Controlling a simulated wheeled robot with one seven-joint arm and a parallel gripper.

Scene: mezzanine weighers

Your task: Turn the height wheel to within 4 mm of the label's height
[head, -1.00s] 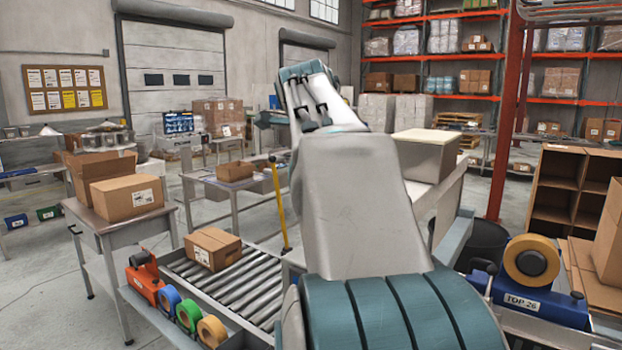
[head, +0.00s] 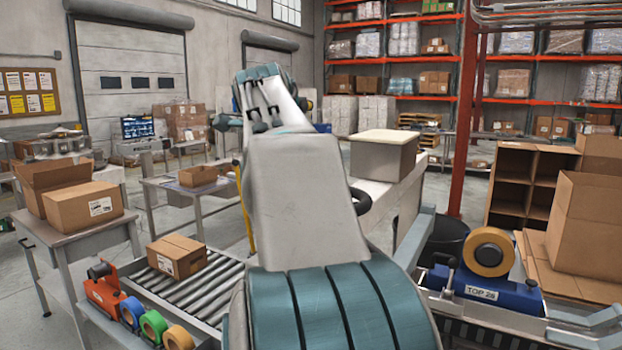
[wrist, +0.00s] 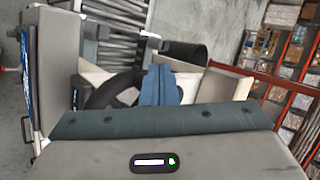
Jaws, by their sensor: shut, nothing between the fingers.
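A black ring that looks like the height wheel (head: 361,202) shows at the right edge of my arm in the head view, beside a white machine body; my arm hides part of it. In the wrist view the dark wheel (wrist: 112,92) lies just left of my gripper (wrist: 161,76), partly hidden by the hand. The blue fingers are together and empty; I cannot tell whether they touch the wheel. A carton (head: 177,256) with a white label (head: 165,264) sits on the roller conveyor. The label's print is too small to read. No height scale is readable.
A blue tape head (head: 485,287) marked TOP 26 stands at the lower right. Tape rolls (head: 152,325) and an orange dispenser (head: 103,287) line the conveyor's front. A table with cartons (head: 84,206) stands left. A red post (head: 464,120) rises at right. Floor at left is partly clear.

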